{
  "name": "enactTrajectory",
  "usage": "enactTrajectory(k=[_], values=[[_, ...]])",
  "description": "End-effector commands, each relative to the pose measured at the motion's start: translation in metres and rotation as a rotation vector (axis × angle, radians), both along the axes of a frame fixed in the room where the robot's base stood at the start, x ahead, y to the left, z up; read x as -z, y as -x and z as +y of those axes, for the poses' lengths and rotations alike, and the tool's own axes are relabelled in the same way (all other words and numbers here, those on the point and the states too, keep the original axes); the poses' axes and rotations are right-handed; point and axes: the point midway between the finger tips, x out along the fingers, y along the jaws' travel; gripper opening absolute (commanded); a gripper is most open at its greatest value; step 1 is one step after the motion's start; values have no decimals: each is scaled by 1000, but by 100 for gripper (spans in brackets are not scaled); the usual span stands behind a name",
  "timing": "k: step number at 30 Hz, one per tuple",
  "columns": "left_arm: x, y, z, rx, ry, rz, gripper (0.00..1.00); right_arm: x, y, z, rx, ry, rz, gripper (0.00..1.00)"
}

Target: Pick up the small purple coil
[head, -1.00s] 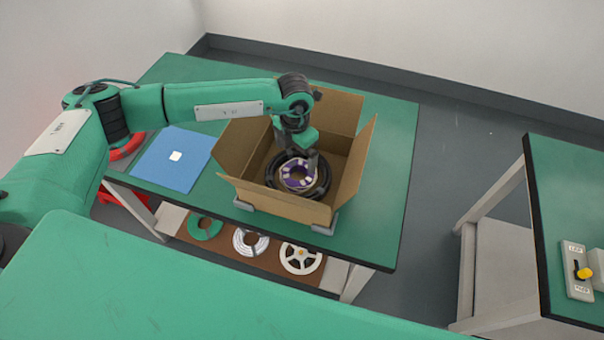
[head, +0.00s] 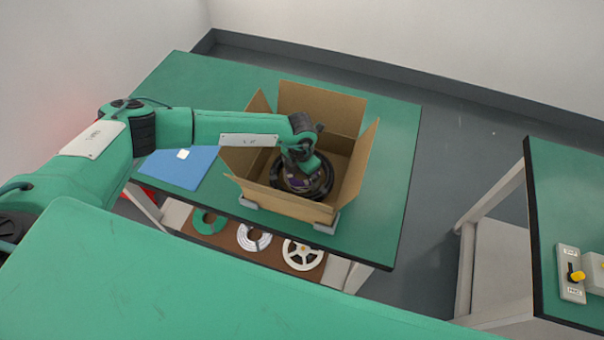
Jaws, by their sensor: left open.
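The small purple coil (head: 299,184) lies inside the open cardboard box (head: 284,203), on top of a larger black coil (head: 322,187). My left arm reaches in from the left, and my left gripper (head: 298,177) points down into the box right over the purple coil. The gripper's wrist and body hide most of the coil and the fingertips. The left gripper is open; I cannot tell whether its fingers touch the coil. My right gripper is not in view.
The box stands on a green table (head: 392,160) with its flaps spread outward. A blue mat (head: 178,168) lies left of it. Several reels, including a white reel (head: 303,256), sit on the shelf below. Another table with a switch box (head: 571,273) stands at the right.

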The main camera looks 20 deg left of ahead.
Motion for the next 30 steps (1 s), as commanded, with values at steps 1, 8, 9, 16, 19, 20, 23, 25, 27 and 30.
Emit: enactTrajectory(k=[1,8,9,16,19,20,23,25,27,30], values=[[0,0,0,0,0,0,97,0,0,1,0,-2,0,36],[0,0,0,0,0,0,60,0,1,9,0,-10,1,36],[-1,0,0,0,0,-1,60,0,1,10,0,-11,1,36],[-2,-1,0,0,0,-1,60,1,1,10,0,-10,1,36],[-7,-1,0,0,2,-2,60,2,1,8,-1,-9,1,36],[-9,-1,0,0,2,-2,60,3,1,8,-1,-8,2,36],[-21,-1,0,0,3,-3,60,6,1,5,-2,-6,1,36],[-34,-1,0,1,3,-3,60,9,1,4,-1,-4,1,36],[-50,-2,0,0,3,-5,60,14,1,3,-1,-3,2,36],[-77,-2,0,1,3,-6,60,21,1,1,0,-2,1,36]])
